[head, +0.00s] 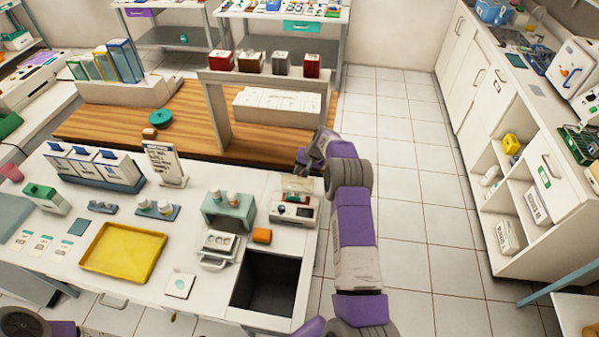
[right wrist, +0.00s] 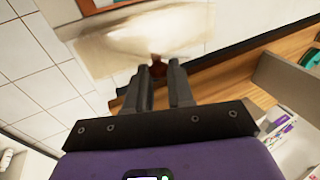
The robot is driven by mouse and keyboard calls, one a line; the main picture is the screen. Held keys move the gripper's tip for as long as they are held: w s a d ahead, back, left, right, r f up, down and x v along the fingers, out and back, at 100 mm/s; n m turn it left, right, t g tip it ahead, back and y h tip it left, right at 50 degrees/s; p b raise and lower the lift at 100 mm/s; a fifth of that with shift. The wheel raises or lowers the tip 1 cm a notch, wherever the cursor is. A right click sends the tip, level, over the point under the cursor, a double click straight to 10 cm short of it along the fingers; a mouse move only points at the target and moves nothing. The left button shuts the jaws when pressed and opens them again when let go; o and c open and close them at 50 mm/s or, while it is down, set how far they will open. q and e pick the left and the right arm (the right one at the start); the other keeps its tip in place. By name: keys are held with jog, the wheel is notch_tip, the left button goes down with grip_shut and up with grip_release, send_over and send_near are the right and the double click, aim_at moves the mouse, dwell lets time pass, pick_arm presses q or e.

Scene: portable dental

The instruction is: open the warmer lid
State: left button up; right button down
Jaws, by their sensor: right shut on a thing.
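My right gripper (head: 303,163) is at the lid's upper edge. In the right wrist view, the fingers (right wrist: 163,72) are shut on a small reddish-brown handle (right wrist: 158,66), with the pale lid (right wrist: 130,42) beyond them. The fingers hide part of the handle. My left gripper is out of view.
A yellow tray (head: 124,250) lies further left. A wooden counter (head: 188,142) with a raised shelf stands behind. Tiled floor (head: 400,230) is clear on the right.

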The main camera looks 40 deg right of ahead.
jog(key=shift+f, duration=0.15)
jog(key=c, duration=1)
grip_release()
jog(key=shift+c, duration=0.2)
jog(key=v, duration=0.7)
jog(key=shift+r, duration=0.3)
jog(key=shift+d, duration=0.1)
